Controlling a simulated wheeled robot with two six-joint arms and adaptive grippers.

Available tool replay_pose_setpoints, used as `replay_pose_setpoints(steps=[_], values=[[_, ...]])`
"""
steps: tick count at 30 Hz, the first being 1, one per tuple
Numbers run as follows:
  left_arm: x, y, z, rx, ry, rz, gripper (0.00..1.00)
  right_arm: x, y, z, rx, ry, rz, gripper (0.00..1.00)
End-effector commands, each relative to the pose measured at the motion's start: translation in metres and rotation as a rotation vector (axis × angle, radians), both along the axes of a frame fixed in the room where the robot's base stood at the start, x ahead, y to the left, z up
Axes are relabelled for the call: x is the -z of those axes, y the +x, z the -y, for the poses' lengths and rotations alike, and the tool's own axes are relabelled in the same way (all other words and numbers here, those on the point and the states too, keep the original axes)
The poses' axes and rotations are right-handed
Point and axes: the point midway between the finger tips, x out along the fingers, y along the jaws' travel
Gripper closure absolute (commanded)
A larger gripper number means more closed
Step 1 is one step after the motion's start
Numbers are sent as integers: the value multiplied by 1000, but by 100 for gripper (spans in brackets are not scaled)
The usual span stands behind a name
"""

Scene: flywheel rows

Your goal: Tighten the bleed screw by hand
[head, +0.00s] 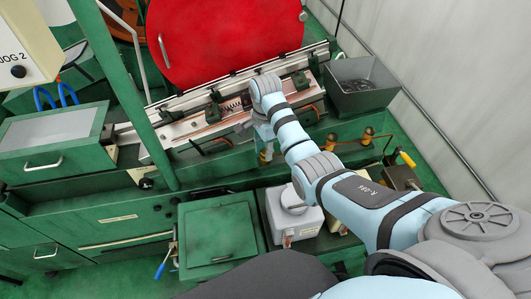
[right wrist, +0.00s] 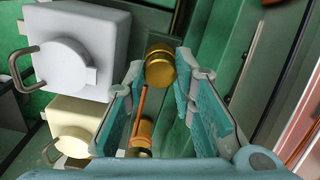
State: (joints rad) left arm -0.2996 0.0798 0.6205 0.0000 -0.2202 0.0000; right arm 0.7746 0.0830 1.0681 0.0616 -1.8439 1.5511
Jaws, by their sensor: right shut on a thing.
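The bleed screw appears to be a round brass knob (right wrist: 161,68), seen between my right fingertips in the right wrist view. My right gripper (right wrist: 160,72) is closed around this knob, with a teal finger on either side. In the head view my right gripper (head: 265,154) points down at the front of the green machine, and its fingers mostly hide the knob. A second brass fitting (right wrist: 143,132) with a copper-coloured rod shows lower between the fingers, nearer the palm. My left gripper is not in view.
A white box (head: 292,222) stands just below my right gripper; it is close on the left in the right wrist view (right wrist: 80,45), above a cream box (right wrist: 75,118). More brass fittings (head: 333,140) are to the right. A grey bin (head: 361,98) sits behind them.

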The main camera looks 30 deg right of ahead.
Motion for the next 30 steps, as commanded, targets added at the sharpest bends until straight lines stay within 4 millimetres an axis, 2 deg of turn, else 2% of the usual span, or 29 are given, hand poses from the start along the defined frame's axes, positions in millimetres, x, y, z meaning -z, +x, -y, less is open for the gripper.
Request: replay_pose_setpoints(steps=[6, 15, 21, 27, 28, 29, 30], values=[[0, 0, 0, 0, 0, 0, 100, 0, 0, 0, 380, 0, 0, 100], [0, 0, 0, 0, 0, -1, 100, 0, 0, 0, 456, 0, 0, 100], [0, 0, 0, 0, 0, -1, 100, 0, 0, 0, 832, -1, 0, 100], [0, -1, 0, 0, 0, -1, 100, 0, 0, 0, 873, -1, 0, 100], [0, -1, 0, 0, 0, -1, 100, 0, 0, 0, 873, -1, 0, 75], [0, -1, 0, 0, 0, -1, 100, 0, 0, 0, 872, -1, 0, 70], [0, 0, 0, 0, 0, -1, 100, 0, 0, 0, 872, -1, 0, 70]])
